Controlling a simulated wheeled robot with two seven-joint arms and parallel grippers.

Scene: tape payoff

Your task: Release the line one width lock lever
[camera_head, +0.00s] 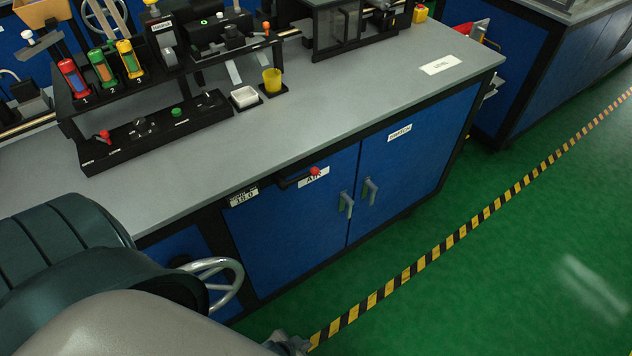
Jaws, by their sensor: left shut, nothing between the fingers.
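A black lever with a red ball knob (314,171) sticks out from the front edge of the bench, over a partly covered AIR label. A small black counter plate with white digits (243,196) is to its left. I cannot tell for sure which lever is the width lock; another small lever with an orange knob (266,26) stands on the bench-top machine. My left gripper (288,344) shows only in part at the bottom edge, low in front of the cabinet, shut and empty, well below the red-knobbed lever. My right gripper is out of view.
A silver handwheel (238,283) projects from the cabinet front, beside my left arm. Two door handles (346,204) stick out from the blue doors. The grey bench top (330,110) is mostly clear at the front. Green floor with striped tape (440,250) lies open to the right.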

